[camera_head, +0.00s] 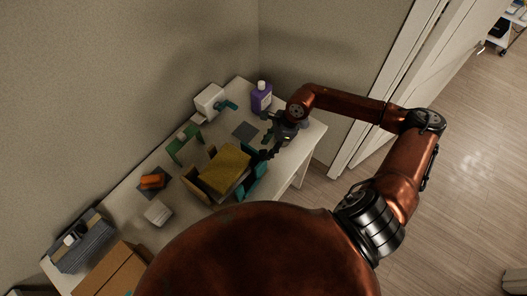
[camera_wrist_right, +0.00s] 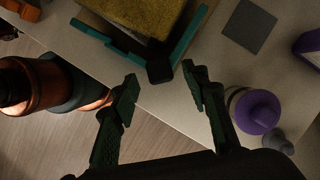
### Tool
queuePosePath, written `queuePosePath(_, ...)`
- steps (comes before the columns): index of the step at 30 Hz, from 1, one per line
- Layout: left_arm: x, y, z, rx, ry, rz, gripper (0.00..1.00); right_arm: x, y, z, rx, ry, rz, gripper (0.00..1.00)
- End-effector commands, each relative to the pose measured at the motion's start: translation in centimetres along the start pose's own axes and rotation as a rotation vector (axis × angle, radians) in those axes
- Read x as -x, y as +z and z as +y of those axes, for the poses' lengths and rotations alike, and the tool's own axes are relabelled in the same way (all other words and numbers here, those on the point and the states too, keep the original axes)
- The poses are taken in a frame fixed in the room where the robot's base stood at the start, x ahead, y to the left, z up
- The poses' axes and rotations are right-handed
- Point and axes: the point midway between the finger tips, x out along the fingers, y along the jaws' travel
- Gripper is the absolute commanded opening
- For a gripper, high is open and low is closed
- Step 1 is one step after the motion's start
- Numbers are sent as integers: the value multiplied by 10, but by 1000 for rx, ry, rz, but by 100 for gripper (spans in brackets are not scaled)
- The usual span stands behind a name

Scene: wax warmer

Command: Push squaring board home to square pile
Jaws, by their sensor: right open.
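A mustard-yellow pile (camera_head: 224,170) sits in a brown wooden holder on the table, and it shows at the top of the right wrist view (camera_wrist_right: 140,14). Teal board parts (camera_head: 257,182) stand at the pile's right side; in the wrist view a long teal piece (camera_wrist_right: 104,40) and a slanted one (camera_wrist_right: 190,36) flank a black block (camera_wrist_right: 159,66). I cannot tell how they join. My right gripper (camera_head: 268,154) is at the pile's right end. In the wrist view its fingers (camera_wrist_right: 160,82) are spread and empty, just short of the black block. My left gripper is out of view.
A purple bottle (camera_head: 261,97), a white dispenser (camera_head: 209,102) and a dark square mat (camera_head: 245,131) are behind. A green stand (camera_head: 184,145), an orange item (camera_head: 151,181) and a white block (camera_head: 158,213) are left. A purple-topped object (camera_wrist_right: 257,111) stands near the right finger.

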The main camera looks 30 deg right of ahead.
Motion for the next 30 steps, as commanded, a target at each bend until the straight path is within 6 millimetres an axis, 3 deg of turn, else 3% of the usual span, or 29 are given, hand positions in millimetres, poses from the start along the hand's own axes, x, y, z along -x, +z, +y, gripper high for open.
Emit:
queuePosePath(9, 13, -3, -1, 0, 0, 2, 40, -37, 2, 0, -2, 1, -3, 42)
queuePosePath(19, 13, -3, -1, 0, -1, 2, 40, -42, 1, 0, -1, 0, -2, 42)
queuePosePath(30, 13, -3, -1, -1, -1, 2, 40, -42, 1, 0, -1, 0, -3, 17)
